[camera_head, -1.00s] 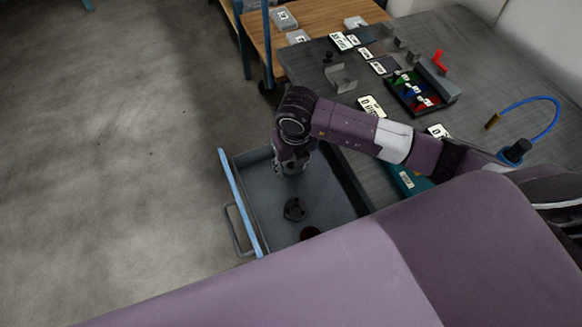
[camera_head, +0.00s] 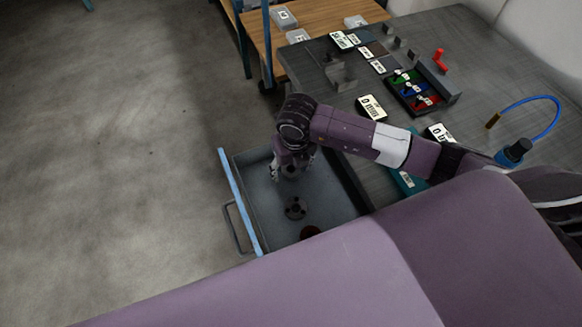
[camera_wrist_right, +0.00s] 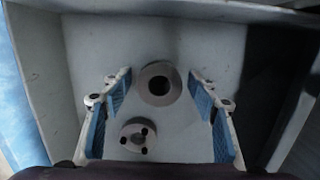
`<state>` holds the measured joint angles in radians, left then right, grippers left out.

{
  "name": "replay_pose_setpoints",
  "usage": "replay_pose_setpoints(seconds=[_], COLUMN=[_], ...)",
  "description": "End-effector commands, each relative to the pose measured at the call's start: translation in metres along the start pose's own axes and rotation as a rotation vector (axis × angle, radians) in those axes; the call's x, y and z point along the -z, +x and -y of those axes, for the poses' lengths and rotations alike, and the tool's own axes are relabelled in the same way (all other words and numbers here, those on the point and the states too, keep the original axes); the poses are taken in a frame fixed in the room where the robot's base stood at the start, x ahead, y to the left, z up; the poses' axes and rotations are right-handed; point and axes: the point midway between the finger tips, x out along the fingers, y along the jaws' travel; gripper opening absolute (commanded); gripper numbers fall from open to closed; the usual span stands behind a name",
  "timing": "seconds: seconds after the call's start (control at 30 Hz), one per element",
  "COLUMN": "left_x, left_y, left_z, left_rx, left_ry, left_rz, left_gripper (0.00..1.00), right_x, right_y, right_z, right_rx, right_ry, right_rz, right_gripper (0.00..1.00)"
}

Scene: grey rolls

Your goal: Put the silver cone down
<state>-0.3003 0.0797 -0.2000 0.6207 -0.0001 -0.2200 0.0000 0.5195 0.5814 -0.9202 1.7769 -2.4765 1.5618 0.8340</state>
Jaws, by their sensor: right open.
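The silver cone (camera_wrist_right: 146,84) shows in the right wrist view as a grey round piece with a dark centre hole. It rests on the floor of the open drawer (camera_head: 258,170). My right gripper (camera_head: 291,174) is low inside the drawer, above the cone. In the wrist view its blue-padded fingers are spread wide on either side of the cone, with clear gaps. In the head view the gripper partly hides the cone. My left gripper is not in view.
The drawer walls surround the gripper closely. The grey table (camera_head: 480,60) holds trays and labels.

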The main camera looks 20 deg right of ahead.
Motion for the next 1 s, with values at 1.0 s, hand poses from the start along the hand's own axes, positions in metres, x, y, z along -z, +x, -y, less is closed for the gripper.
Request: replay_pose_setpoints(seconds=[1.0], left_x=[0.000], left_y=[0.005], left_z=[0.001], left_rx=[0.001], left_ry=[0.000], left_rz=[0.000], left_gripper=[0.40], right_x=[0.000], right_y=[-0.122], right_z=[0.000], right_rx=[0.001], right_ry=[0.000], right_rz=[0.000], right_gripper=[0.55])
